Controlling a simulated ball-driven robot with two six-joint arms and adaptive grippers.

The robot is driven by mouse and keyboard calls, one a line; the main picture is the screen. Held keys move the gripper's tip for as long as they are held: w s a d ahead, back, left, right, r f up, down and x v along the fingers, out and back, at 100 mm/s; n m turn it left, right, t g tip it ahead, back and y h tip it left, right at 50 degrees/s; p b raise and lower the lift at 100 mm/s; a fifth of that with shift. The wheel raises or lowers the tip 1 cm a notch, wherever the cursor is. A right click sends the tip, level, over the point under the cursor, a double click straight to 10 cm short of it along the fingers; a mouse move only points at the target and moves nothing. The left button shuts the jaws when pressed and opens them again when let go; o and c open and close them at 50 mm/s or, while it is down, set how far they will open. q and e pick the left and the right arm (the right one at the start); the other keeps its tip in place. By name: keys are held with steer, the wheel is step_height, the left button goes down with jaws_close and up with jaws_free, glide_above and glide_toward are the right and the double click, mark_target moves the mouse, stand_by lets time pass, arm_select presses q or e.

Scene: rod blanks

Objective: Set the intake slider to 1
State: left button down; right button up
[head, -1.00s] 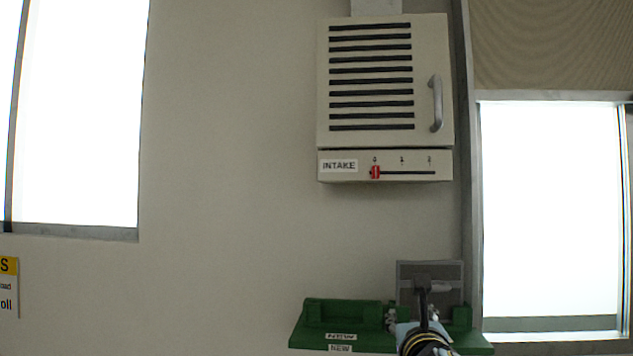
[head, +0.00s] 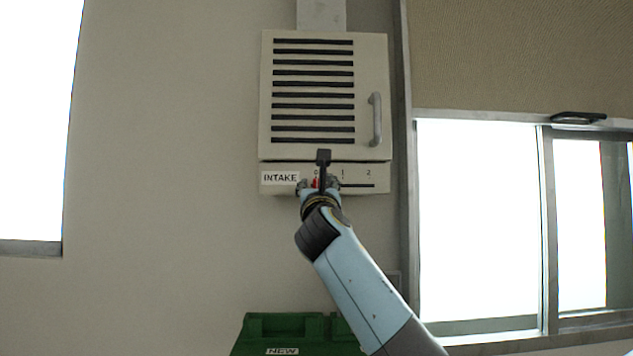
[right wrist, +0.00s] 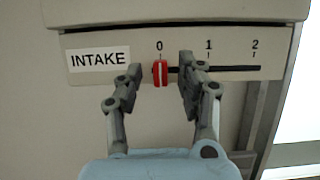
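The intake slider's red knob (right wrist: 160,73) stands at the 0 mark, at the left end of its dark slot (right wrist: 225,68), in the right wrist view. Marks 0, 1 and 2 run left to right above the slot, beside the INTAKE label (right wrist: 98,59). My right gripper (right wrist: 160,80) is open, with one finger on each side of the knob and a gap showing, wider on the right. In the head view my right gripper (head: 319,184) is raised in front of the slider panel, and the knob (head: 315,183) is partly hidden behind it. My left gripper is in neither view.
The slider panel sits under a beige vented cabinet (head: 265,100) with a grey handle (head: 375,119) on the wall. A green holder (head: 255,335) labelled NEW is below. A window (head: 475,220) is at the right.

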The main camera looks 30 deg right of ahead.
steer(key=shift+w+d+r, duration=0.15)
steer(key=shift+w+d, duration=0.1)
steer(key=shift+w, duration=0.15)
steer(key=shift+c, duration=0.3)
jaws_close()
